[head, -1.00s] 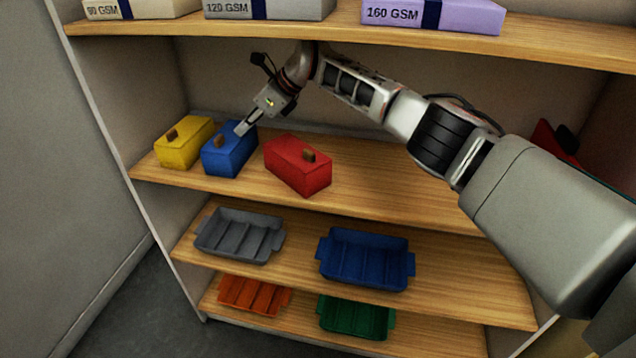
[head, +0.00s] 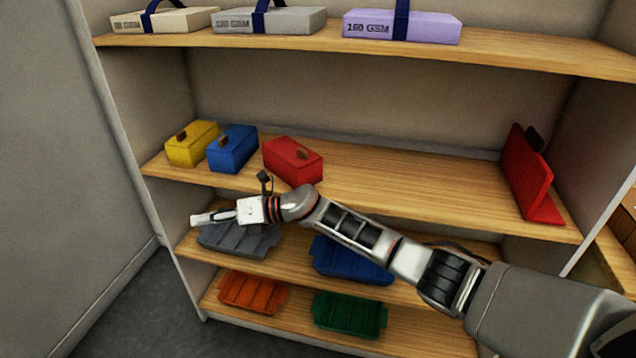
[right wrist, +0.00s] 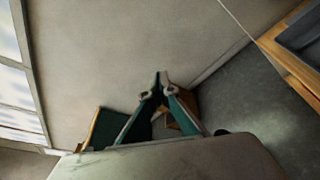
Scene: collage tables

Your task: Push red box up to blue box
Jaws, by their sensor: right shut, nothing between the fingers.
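My right gripper (head: 197,218) is shut and empty. In the head view it appears below the blue box, over the grey tray, pointing left. In the right wrist view its fingertips (right wrist: 161,84) meet, with nothing between them. My left gripper is not in view.
A yellow box (head: 191,143) stands left of the blue box. A red bookend-like stand (head: 530,178) is at the shelf's right. The shelf between is clear. Grey (head: 238,240), blue (head: 345,262), orange (head: 250,291) and green (head: 347,313) trays sit lower. Paper packs (head: 402,26) lie above.

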